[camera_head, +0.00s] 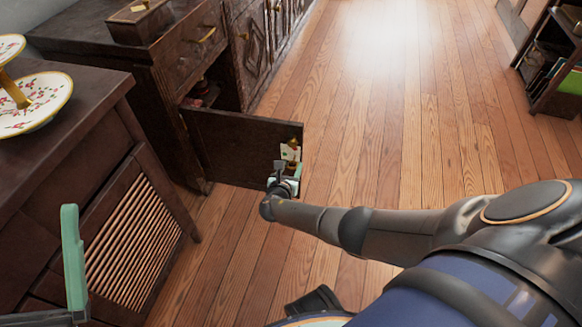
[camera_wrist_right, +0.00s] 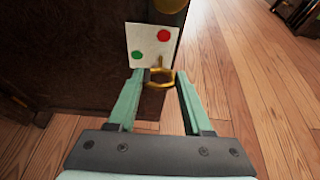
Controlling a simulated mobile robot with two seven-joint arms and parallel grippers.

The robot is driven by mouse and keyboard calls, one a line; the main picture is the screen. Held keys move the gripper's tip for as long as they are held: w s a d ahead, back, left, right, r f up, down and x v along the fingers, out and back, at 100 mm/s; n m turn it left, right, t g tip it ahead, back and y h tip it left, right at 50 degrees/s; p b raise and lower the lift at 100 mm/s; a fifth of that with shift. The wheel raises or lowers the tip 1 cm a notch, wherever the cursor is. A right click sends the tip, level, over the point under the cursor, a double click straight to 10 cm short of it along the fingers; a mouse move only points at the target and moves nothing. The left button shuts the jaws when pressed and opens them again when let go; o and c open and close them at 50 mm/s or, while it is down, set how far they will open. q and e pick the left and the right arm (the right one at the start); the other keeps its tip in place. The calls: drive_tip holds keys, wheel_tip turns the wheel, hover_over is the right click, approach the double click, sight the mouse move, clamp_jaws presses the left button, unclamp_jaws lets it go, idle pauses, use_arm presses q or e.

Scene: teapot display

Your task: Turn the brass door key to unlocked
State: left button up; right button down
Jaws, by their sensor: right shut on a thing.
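The brass key (camera_wrist_right: 159,79) shows its ring-shaped bow between the fingertips in the right wrist view. My right gripper (camera_wrist_right: 158,75) is shut on the key, with one pale green finger at each side of the bow. In the head view the right gripper (camera_head: 284,180) is at the free edge of the open dark wooden door (camera_head: 230,145). A white card (camera_wrist_right: 152,45) with a red dot at upper right and a green dot at lower left is on the door behind the key. My left gripper (camera_head: 74,258) shows only one finger at lower left; its opening is hidden.
A brass knob (camera_wrist_right: 170,4) sits above the card. The door belongs to a dark cabinet (camera_head: 165,60) carrying a wooden box (camera_head: 140,22). A nearer cabinet (camera_head: 110,125) holds a tiered floral plate stand (camera_head: 35,105). The wooden floor (camera_head: 400,120) right of the door is clear.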

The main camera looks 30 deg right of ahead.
drive_tip(key=shift+c, duration=1.6)
unclamp_jaws()
use_arm(q)
wheel_tip(320, 180, up, 8)
drive_tip(key=a+p, duration=0.1)
drive_tip(key=p, duration=0.6)
drive_tip(key=shift+s+r+t+p, duration=0.15)
drive_tip(key=shift+t+p, duration=0.15)
use_arm(e)
drive_tip(key=v, duration=1.2)
drive_tip(key=shift+s, duration=0.25)
use_arm(q)
drive_tip(key=shift+f, duration=0.2)
use_arm(e)
drive_tip(key=shift+a+r, duration=0.1)
drive_tip(key=shift+a, duration=0.05)
